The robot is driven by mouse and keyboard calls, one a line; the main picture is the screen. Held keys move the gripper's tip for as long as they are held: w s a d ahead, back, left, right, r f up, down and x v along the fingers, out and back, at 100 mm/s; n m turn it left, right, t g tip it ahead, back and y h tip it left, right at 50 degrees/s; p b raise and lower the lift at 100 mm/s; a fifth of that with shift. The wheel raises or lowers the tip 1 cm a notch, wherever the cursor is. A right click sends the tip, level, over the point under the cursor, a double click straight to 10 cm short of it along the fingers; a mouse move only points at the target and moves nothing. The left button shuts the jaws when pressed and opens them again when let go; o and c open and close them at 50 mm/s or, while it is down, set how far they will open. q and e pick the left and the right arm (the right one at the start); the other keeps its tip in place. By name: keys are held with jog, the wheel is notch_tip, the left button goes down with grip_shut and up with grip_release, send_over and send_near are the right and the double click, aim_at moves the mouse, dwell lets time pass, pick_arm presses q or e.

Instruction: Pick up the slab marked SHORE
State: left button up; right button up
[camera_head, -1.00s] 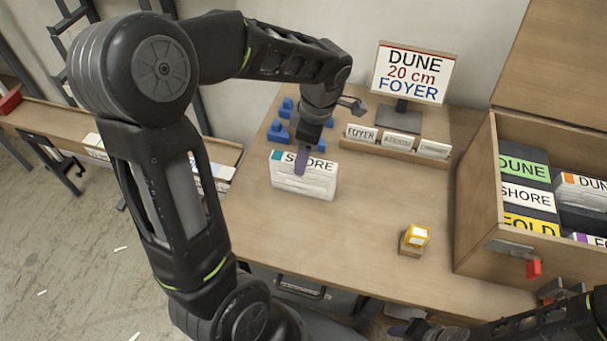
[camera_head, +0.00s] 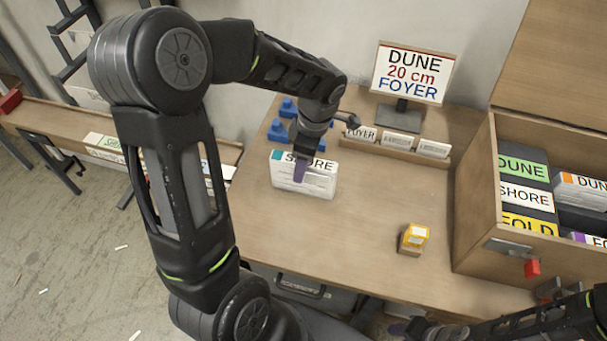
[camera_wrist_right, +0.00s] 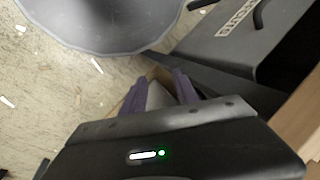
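A pale slab marked SHORE (camera_head: 318,183), with a teal patch at the left of its label, stands on the table at left of centre. My left gripper (camera_head: 301,172) is at this slab from above. One purple finger lies across the front of its label and covers part of the word. The other finger is hidden, so I cannot tell whether it grips. My right gripper (camera_head: 408,328) is low at the table's front edge, away from the slab. In the right wrist view its two purple fingers (camera_wrist_right: 158,92) are apart, with no held slab visible.
A sign (camera_head: 412,73) reads DUNE, 20 cm, FOYER. A rack of cards (camera_head: 395,147) and blue pieces (camera_head: 279,132) are behind the slab. A yellow-topped block (camera_head: 414,238) stands nearer. A wooden crate (camera_head: 478,195) at right holds several slabs, one also marked SHORE (camera_head: 527,196).

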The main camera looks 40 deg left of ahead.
pick_arm(q)
grip_shut()
dwell(0.4)
dwell(0.7)
